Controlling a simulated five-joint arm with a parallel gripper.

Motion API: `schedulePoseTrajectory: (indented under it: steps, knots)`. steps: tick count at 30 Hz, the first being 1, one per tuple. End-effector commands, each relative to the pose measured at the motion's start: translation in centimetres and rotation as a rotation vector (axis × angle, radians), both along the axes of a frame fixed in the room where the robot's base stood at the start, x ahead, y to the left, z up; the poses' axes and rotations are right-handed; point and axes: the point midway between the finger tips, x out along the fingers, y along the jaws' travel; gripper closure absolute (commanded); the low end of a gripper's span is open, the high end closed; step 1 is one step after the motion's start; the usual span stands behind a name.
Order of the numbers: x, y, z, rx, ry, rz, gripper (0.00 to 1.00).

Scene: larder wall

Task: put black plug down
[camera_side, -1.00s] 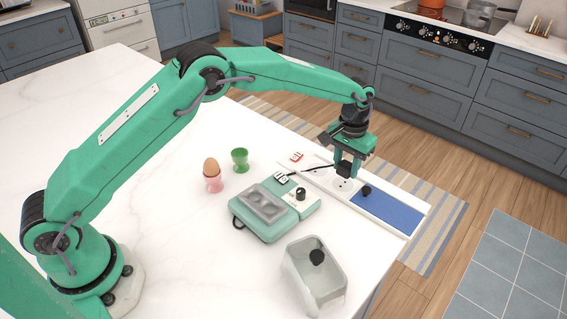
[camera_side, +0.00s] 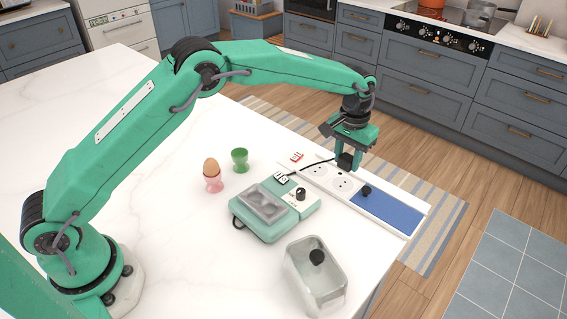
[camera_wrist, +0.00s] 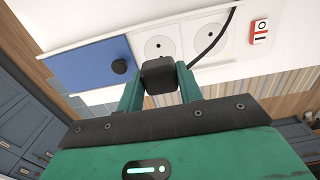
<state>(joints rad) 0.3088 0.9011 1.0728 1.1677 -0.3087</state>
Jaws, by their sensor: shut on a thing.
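The black plug (camera_wrist: 158,74) is held between the fingers of my gripper (camera_wrist: 160,90), which is shut on it. In the side view my gripper (camera_side: 349,158) holds the plug (camera_side: 346,161) above the white socket strip (camera_side: 409,232). A black cable (camera_side: 312,165) runs from the plug to the teal appliance (camera_side: 265,228). Two round sockets, one (camera_side: 319,169) and another (camera_side: 341,183), show uncovered on the strip. The blue panel (camera_side: 392,211) fills the strip's right end, with a black knob-like piece (camera_side: 367,190) at its edge. The plug appears clear of the strip.
A clear bin (camera_side: 314,278) with a dark item stands in front. A green cup (camera_side: 240,160) and a pink cup with an egg (camera_side: 212,175) stand left. The worktop edge runs behind the strip.

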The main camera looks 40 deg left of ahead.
Motion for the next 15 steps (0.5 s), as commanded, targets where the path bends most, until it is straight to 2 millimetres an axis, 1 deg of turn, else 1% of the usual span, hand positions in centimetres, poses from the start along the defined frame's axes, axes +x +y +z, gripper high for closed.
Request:
schedulePoseTrajectory:
  steps: [9,13,15]
  knots:
    - [-0.1,-0.2,0.1,0.0,-0.001,-0.001,1.0]
    - [-0.8,-1.1,0.4,0.0,-0.001,-0.002,1.0]
    - [-1.5,-1.9,0.7,0.0,-0.001,-0.004,1.0]
